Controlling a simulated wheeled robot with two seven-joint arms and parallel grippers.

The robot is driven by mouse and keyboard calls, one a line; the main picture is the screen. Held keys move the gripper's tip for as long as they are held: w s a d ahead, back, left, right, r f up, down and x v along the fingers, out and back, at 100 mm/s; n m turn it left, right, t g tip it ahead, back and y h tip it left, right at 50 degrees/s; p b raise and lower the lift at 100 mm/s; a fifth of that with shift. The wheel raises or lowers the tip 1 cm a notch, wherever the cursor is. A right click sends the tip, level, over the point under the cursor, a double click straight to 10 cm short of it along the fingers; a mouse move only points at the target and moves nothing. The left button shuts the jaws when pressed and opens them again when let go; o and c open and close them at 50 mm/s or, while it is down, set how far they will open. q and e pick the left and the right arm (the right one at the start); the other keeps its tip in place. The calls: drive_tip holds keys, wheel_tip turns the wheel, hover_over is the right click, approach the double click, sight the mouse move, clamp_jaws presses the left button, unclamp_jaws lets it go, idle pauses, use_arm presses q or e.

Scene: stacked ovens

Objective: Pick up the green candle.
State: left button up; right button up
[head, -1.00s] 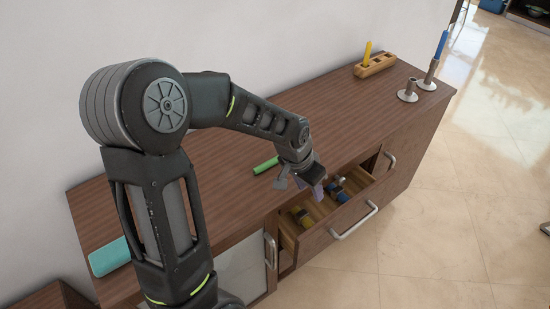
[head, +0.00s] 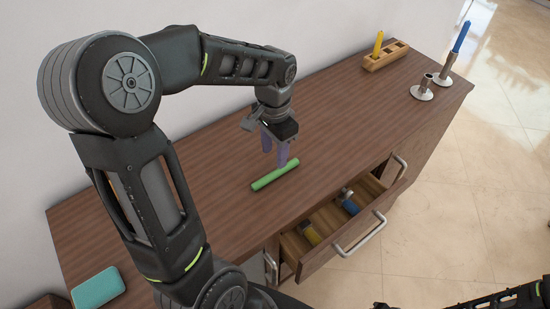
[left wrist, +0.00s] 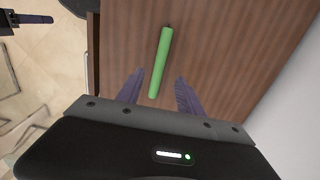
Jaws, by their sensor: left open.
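The green candle (head: 275,175) lies flat on the wooden cabinet top, behind the open drawer. My left gripper (head: 274,156) is open and empty, with its purple fingers pointing down just above or beside the candle. In the left wrist view the candle (left wrist: 162,58) extends away from the gripper (left wrist: 159,76), its near end between the two fingers in the picture. I cannot tell the exact height gap. My right gripper (left wrist: 30,19) shows only partly at the top left of the left wrist view; its jaw state is unclear.
An open drawer (head: 335,262) with yellow and blue items juts from the front. A wooden holder (head: 386,56) with a yellow candle and metal candlesticks (head: 422,92) stand at the far end. A teal box (head: 98,288) lies near left. The top around the candle is clear.

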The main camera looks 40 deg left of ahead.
sight(276, 172)
use_arm(q)
drive_tip(key=shift+w, duration=0.1)
drive_tip(key=shift+r, duration=0.1)
drive_tip(key=shift+f, duration=1.3)
drive_tip(key=shift+d+f+p, duration=0.1)
drive_tip(key=shift+f+p, duration=0.35)
drive_tip(key=shift+f, duration=2.2)
clamp_jaws()
